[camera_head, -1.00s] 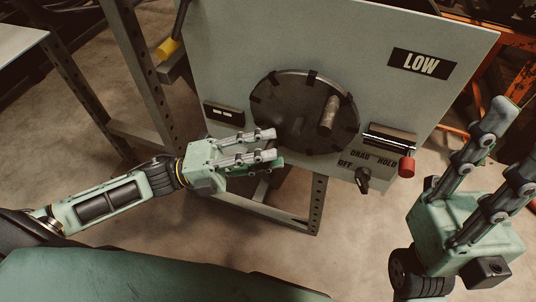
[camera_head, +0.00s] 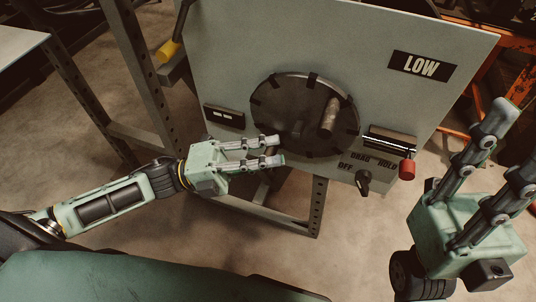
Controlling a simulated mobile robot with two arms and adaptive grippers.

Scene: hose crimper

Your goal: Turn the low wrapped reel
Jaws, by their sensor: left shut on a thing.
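The low wrapped reel (camera_head: 290,95) is a dark round disc with dark tabs around its rim, set on a grey panel under a LOW sign (camera_head: 421,66). A grey cylindrical peg (camera_head: 328,116) stands out from its right half. My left gripper (camera_head: 274,150) is at the reel's lower left edge, its fingers pointing right. It is shut on a small part there, mostly hidden between the fingers; I take it as part of the reel. My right gripper (camera_head: 512,150) is at the right, well away from the reel, its fingers apart and empty, pointing up.
Below right of the reel are a DRAG/HOLD lever with a red knob (camera_head: 407,169) and a black rotary switch (camera_head: 363,181) by OFF. A slotted plate (camera_head: 224,117) sits at left. A yellow-ended lever (camera_head: 168,51) and a metal frame (camera_head: 135,60) stand further left.

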